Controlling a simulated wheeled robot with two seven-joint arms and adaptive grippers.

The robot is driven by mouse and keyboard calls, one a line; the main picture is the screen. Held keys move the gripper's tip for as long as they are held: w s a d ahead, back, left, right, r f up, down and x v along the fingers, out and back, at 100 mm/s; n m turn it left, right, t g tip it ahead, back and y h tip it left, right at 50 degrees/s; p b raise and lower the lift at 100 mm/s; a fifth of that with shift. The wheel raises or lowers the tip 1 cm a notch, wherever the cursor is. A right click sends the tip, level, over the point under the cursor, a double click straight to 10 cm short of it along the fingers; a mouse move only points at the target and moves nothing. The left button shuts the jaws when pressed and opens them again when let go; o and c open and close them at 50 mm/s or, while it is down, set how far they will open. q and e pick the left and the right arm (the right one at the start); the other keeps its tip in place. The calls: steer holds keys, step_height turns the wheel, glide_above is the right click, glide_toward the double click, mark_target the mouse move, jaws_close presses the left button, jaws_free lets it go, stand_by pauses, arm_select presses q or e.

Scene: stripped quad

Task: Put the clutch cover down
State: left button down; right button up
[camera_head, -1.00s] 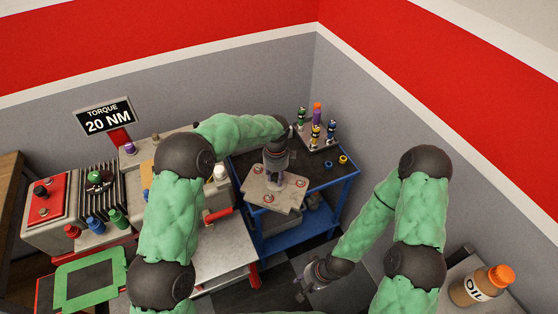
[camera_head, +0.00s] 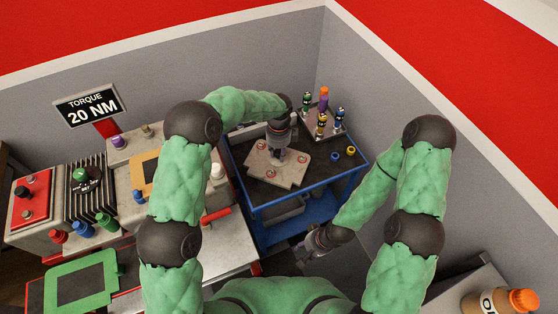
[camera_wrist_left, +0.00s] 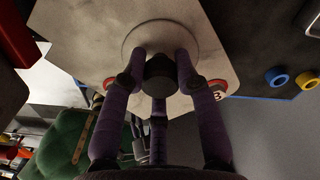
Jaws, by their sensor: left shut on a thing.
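The clutch cover (camera_head: 262,166) is a flat grey plate with red-ringed holes and a raised round boss. In the head view it lies over the left part of the blue cart's dark top (camera_head: 305,192); I cannot tell whether it touches. My left gripper (camera_head: 280,153) is above it, shut on the dark knob at its middle. The left wrist view shows the purple fingers (camera_wrist_left: 160,65) around that knob, with the cover (camera_wrist_left: 75,35) beyond. My right gripper (camera_head: 308,247) hangs low and apart, in front of the cart; its jaw state is unclear.
A bottle rack (camera_head: 326,122) stands at the back of the cart. A blue ring (camera_head: 335,156) and a yellow ring (camera_head: 351,151) lie right of the cover. A grey workbench (camera_head: 228,252) with engine parts is at left. An oil bottle (camera_head: 500,301) is at lower right.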

mark_target(279, 151)
arm_select(q)
steer(key=shift+w+f+b, duration=0.1)
steer(key=shift+f+b, duration=0.6)
steer(key=shift+f, duration=1.55)
steer(key=shift+f, duration=0.1)
steer(key=c, duration=0.9)
jaws_free()
steer(key=shift+f, duration=0.1)
step_height(279, 151, up, 11)
steer(key=p, duration=0.3)
steer(key=shift+r+p, duration=0.3)
steer(key=shift+r, duration=0.35)
